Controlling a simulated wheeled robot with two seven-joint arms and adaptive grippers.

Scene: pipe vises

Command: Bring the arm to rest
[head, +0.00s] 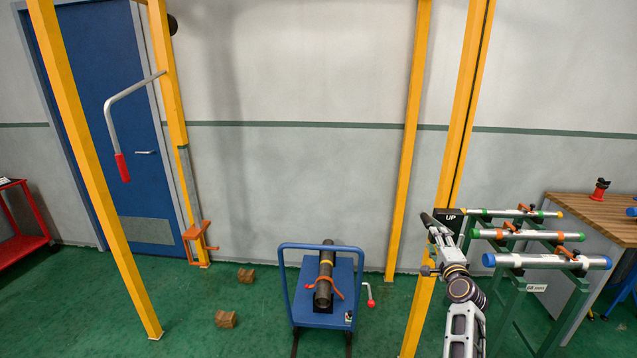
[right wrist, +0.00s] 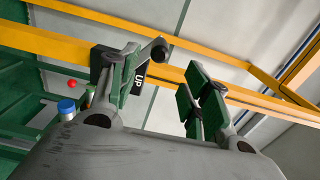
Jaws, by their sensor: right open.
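My right arm (head: 462,290) reaches up from the bottom right in the head view. Its gripper (head: 441,243) is at the yellow post, just below a black plate marked UP (head: 450,215). In the right wrist view the gripper (right wrist: 158,88) has its green-padded fingers wide apart, with nothing held between them. The UP plate shows beside the left finger there, with a dark round-ended bar (right wrist: 157,50) close by. I cannot tell whether the finger touches either. My left gripper is not in view.
A green rack (head: 519,288) with several capped pipes stands close to the right of my arm. Yellow posts (head: 408,140) rise around it. A blue cart (head: 322,318) carries a dark pipe (head: 325,262) at centre. Green floor (head: 260,325) is clear left of the cart, besides two wooden blocks.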

